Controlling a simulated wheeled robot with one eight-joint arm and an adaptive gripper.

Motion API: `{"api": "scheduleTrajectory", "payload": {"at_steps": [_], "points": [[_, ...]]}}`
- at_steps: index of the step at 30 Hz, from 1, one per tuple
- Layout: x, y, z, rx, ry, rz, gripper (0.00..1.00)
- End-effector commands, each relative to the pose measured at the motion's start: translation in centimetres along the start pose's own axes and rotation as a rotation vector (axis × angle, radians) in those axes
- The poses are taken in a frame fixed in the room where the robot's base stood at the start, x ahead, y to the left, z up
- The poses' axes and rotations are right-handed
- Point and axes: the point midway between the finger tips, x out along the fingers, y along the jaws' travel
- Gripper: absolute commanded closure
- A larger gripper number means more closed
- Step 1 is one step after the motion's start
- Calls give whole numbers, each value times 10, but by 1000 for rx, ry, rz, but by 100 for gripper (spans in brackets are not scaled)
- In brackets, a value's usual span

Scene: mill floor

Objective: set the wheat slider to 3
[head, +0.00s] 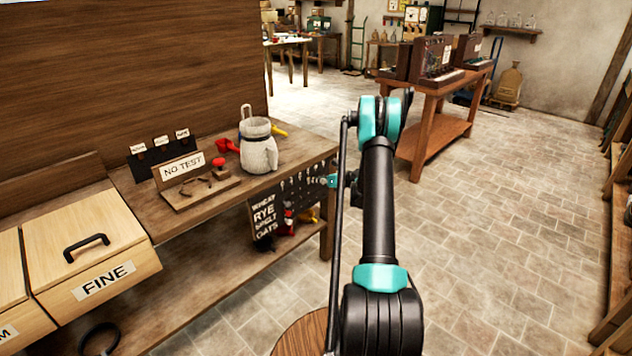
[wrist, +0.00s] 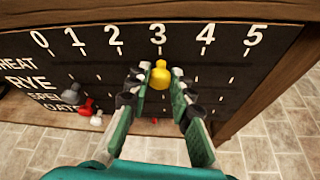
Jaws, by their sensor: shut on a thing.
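The black slider board (wrist: 225,75) has white numbers 0 to 5 along its top and the row names WHEAT, RYE, SPELT and OATS at its left. It also shows on the bench front in the head view (head: 262,226). A yellow knob (wrist: 160,75) stands below the 3, apparently in the top, wheat row. My gripper (wrist: 157,83) is shut on this knob, one finger on each side. In the head view my gripper (head: 338,181) is at the board's right part, small and partly hidden by my arm.
Grey (wrist: 72,92), red (wrist: 86,106) and white (wrist: 97,118) knobs sit lower left on the board. On the bench (head: 310,150) above are a pale jug (head: 258,150) and a NO TEST sign (head: 182,166).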

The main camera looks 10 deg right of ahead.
Motion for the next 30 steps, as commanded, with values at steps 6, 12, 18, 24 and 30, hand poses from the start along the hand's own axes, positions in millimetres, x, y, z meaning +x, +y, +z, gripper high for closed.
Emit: {"api": "scheduleTrajectory", "payload": {"at_steps": [6, 12, 18, 24, 30], "points": [[-1, 0, 0, 0, 0, -1, 61], [0, 0, 0, 0, 0, -1, 57], [-4, -1, 0, 1, 0, -1, 57], [-33, -1, 0, 1, -1, -3, 57], [-74, -1, 0, 1, -1, -2, 57]]}}
